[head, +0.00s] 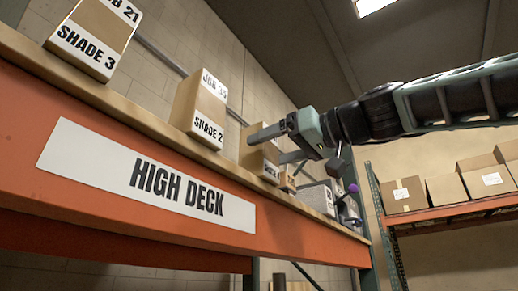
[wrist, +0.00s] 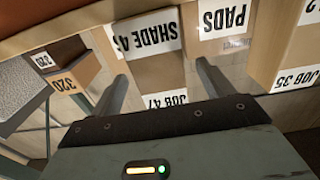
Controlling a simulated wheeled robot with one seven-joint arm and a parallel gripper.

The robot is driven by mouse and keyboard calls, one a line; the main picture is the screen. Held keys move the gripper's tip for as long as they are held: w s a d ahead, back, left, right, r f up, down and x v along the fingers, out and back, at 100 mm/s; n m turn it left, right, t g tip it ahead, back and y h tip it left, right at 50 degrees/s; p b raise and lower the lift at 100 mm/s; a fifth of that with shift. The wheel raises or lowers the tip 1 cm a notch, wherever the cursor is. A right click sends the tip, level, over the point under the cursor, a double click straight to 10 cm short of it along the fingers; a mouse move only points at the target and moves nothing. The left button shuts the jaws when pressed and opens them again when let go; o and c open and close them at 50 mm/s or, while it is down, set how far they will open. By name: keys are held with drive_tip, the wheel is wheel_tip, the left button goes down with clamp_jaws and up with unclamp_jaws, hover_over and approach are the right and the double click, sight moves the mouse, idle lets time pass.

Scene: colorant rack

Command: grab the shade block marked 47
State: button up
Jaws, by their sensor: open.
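The shade block marked 47 (wrist: 155,72) is a tan box with white labels. In the wrist view its labels appear upside down, reading JOB 47 and SHADE 4. My gripper (wrist: 162,82) is open, with one finger at each side of this block in the picture. Whether the fingers touch it, or how deep they reach, I cannot tell. In the head view my gripper (head: 274,146) is at the shelf's edge, and a tan block (head: 258,158) shows partly behind its fingers, its label small and partly hidden.
The orange shelf beam bears a HIGH DECK sign (head: 150,180). The SHADE 2 block (head: 200,105), marked JOB 35, stands left of my gripper, and the SHADE 3 block (head: 92,38) farther left. A PADS box (wrist: 226,40) shows beside the 47 block. Cartons (head: 445,190) sit on a right-hand rack.

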sight(252, 154)
drive_tip(key=p+x, duration=0.2)
drive_tip(key=r+p+x, duration=0.1)
drive_tip(key=p+x, duration=0.1)
drive_tip(key=shift+w+a, duration=0.25)
drive_tip(key=shift+a, duration=0.05)
drive_tip(key=shift+w+a+f, duration=0.15)
drive_tip(key=shift+w+a, duration=0.2)
drive_tip(key=c, duration=1.2)
